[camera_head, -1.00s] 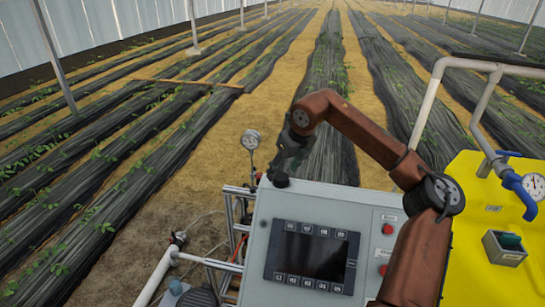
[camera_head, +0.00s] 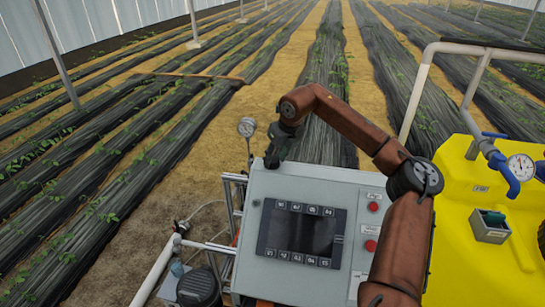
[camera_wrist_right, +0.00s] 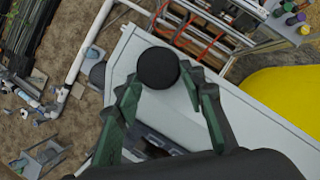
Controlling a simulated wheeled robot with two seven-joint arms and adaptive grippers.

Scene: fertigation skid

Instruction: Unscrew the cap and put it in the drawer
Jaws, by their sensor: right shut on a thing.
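A round black cap (camera_wrist_right: 158,68) sits at the far left top corner of the grey control box (camera_head: 352,185). In the wrist view it lies between the tips of the two green fingers of my right gripper (camera_wrist_right: 165,85), which is shut on it. In the head view the right gripper (camera_head: 274,157) points down over that corner and mostly hides the cap. I cannot tell whether the cap is still threaded on. I cannot make out a drawer in either view. My left gripper is not in view.
The box front carries a dark screen (camera_head: 301,233) and red buttons (camera_head: 371,246). A yellow tank (camera_head: 460,195) with pipes, a blue valve and a gauge (camera_head: 520,167) stands at the right. Another gauge (camera_head: 246,127) rises left of the box. White pipes (camera_head: 158,272) run lower left.

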